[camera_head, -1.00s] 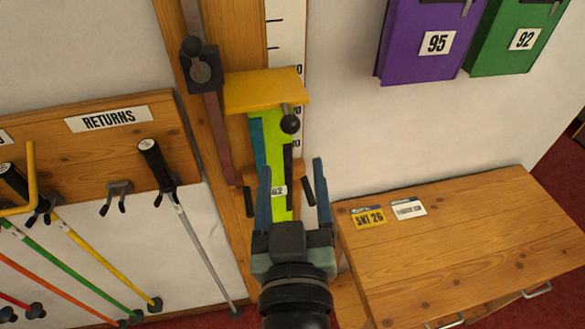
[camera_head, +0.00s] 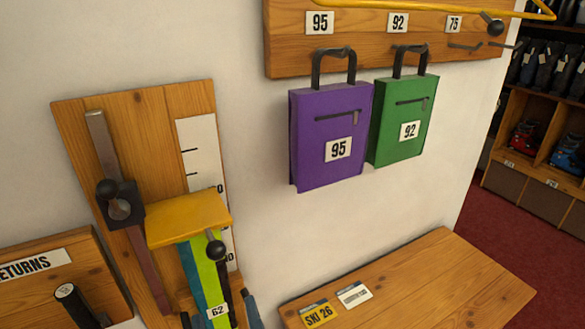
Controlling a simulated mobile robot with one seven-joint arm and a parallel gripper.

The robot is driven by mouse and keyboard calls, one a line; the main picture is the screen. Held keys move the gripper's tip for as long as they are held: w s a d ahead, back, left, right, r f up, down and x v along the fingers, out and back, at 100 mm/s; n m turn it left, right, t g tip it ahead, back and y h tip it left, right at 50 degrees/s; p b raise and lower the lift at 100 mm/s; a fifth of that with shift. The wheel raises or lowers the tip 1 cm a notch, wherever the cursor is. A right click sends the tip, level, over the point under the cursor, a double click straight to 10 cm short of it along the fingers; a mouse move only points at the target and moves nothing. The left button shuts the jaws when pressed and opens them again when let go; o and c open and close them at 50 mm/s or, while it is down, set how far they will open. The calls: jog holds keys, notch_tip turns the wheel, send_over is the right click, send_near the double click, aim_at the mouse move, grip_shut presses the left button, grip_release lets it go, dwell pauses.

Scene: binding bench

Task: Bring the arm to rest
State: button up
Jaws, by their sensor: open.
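My gripper (camera_head: 219,308) shows only by its blue fingertips at the bottom edge of the head view. The fingers are apart, one to each side of the lower end of a green and blue item labelled 62 (camera_head: 205,275). The rest of my gripper and arm is below the picture. The item stands under a yellow block (camera_head: 187,218) on a wooden wall board (camera_head: 75,125).
A purple bag 95 (camera_head: 325,115) and a green bag 92 (camera_head: 405,135) hang from a wooden rail (camera_head: 285,50). A wooden bench top (camera_head: 440,280) at lower right bears a yellow SKI 26 card (camera_head: 318,314) and a white card (camera_head: 354,295). Shelves (camera_head: 545,150) stand at far right.

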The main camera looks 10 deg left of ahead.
jog(key=w+d+r+m+t+h+b, duration=0.1)
jog(key=w+d+r+t+b, duration=0.15)
jog(key=r, duration=0.45)
jog(key=w+d+r+m+t+h+b, duration=0.1)
jog(key=w+d+r+t, duration=0.2)
jog(key=r, duration=0.5)
jog(key=s+d+r+m+t+h+b, duration=0.1)
jog(key=s+d+r+m+t+h, duration=0.1)
jog(key=r, duration=0.5)
jog(key=s+d+r+m+t+h+b, duration=0.1)
jog(key=s+d+r+m+t+h, duration=0.1)
jog(key=r, duration=0.6)
jog(key=shift+s+d+m+t+h+b, duration=0.4)
jog(key=shift+s+d+t+h, duration=0.1)
jog(key=shift+s+t, duration=0.15)
jog(key=shift+w, duration=0.1)
